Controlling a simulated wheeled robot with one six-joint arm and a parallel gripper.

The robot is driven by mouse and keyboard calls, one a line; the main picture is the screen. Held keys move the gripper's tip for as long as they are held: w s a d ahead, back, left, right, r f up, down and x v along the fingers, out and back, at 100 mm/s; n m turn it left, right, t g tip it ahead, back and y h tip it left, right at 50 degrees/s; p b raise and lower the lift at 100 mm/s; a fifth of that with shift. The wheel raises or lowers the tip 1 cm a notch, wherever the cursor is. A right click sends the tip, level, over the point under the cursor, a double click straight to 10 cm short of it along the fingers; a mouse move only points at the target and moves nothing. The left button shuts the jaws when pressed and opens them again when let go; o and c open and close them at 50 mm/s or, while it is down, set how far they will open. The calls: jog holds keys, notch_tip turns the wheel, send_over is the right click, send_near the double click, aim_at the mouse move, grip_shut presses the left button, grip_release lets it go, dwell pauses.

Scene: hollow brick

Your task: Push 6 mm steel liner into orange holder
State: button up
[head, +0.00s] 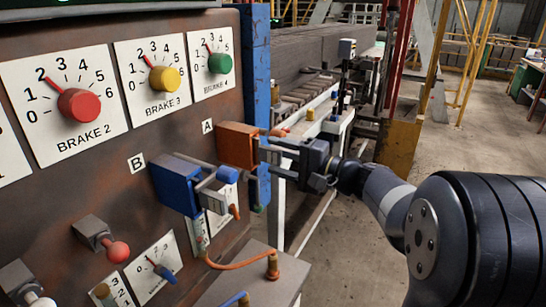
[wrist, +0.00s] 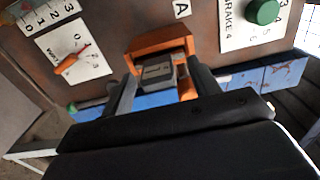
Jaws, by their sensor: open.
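The orange holder (head: 236,146) sticks out from the rusty panel beside label A. It also shows at the top middle of the wrist view (wrist: 150,46). A dark grey block, which looks like the steel liner (wrist: 158,74), sits at the holder's mouth with its near end standing out. How deep it sits is hidden. My gripper (head: 271,147) is right in front of the holder. Its fingers are open, one on each side of the liner in the wrist view (wrist: 161,80). I cannot tell whether either finger touches it.
A blue holder (head: 175,186) by label B stands left of the orange one, with grey parts at its front. Dials, knobs and levers cover the panel (head: 60,180). A grey box (head: 250,280) with an orange cable is below. Open floor lies to the right.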

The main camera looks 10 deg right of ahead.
jog(key=b+v, duration=0.1)
jog(key=v, duration=0.8)
jog(key=shift+a, duration=0.1)
jog(key=shift+r, duration=0.1)
jog(key=shift+c, duration=1.4)
jog(key=shift+d+r+m+p, duration=0.1)
jog(key=shift+d+m+p, duration=0.1)
jog(key=shift+m+p, duration=0.45)
jog(key=shift+c, duration=0.8)
jog(key=m+p, duration=0.2)
jog(key=p, duration=0.1)
jog(key=shift+d+m, duration=0.25)
jog(key=shift+d, duration=0.05)
jog(key=c, duration=0.3)
jog(key=m+p, duration=0.2)
jog(key=p, duration=0.1)
jog(key=shift+s+d+m, duration=0.15)
jog(key=shift+s+m, duration=0.05)
jog(key=shift+m, duration=0.1)
jog(key=c, duration=0.3)
jog(key=shift+s+m+p, duration=0.25)
jog(key=shift+m+p, duration=0.55)
jog(key=shift+m, duration=0.4)
grip_shut()
jog(key=shift+f+x, duration=0.15)
jog(key=shift+x, duration=1.35)
jog(key=shift+f+x, duration=0.15)
jog(key=shift+x, duration=1.3)
